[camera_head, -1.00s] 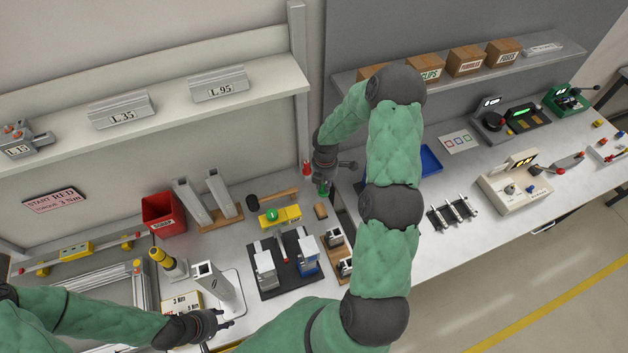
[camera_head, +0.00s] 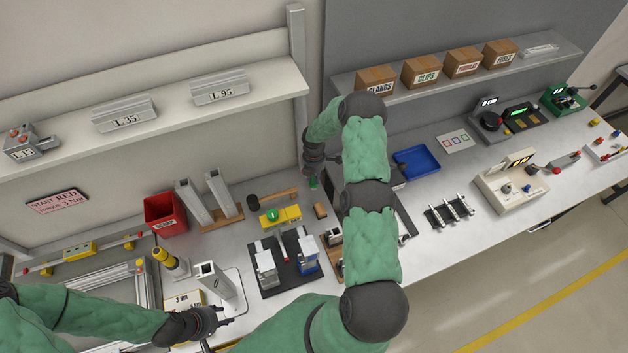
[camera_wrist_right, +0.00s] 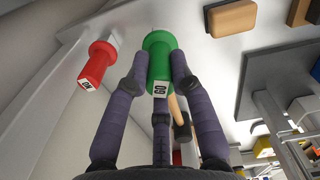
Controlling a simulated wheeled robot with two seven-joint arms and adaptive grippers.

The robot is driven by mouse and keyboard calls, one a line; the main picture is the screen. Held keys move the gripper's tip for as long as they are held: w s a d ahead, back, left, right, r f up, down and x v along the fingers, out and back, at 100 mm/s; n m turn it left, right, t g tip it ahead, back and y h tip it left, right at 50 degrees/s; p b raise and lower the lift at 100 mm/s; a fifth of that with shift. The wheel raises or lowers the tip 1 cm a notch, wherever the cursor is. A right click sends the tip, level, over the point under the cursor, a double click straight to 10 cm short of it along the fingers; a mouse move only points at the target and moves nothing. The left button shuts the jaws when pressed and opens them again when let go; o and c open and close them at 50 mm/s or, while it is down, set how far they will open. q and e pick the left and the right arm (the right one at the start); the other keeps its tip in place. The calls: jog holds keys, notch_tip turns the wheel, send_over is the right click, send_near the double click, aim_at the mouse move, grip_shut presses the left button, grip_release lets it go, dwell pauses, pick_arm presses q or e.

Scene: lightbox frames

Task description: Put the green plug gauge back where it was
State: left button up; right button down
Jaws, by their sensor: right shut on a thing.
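The green plug gauge (camera_wrist_right: 160,62), with a white label reading GO, is between the fingers of my right gripper (camera_wrist_right: 158,82) in the right wrist view. My right gripper (camera_head: 313,176) is shut on it; in the head view a bit of the green gauge (camera_head: 313,184) shows below the hand, near the wall post. A red plug gauge (camera_wrist_right: 97,65) stands apart to its left in the wrist view, by a pale upright; the hand hides it in the head view. My left gripper (camera_head: 222,317) is low at the left by a grey post; its finger opening is unclear.
A small wooden block (camera_head: 320,210), a mallet (camera_head: 270,199) and a yellow block with a green knob (camera_head: 280,216) lie close by. A blue tray (camera_head: 416,162) is to the right. A shelf with boxes (camera_head: 421,72) hangs above.

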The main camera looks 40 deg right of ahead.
aim_at(314, 181)
jog(key=shift+f+p, duration=0.55)
jog(key=shift+f, duration=0.9)
jog(key=shift+f, duration=0.1)
jog(key=shift+f, duration=0.1)
jog(key=c, duration=1.1)
grip_release()
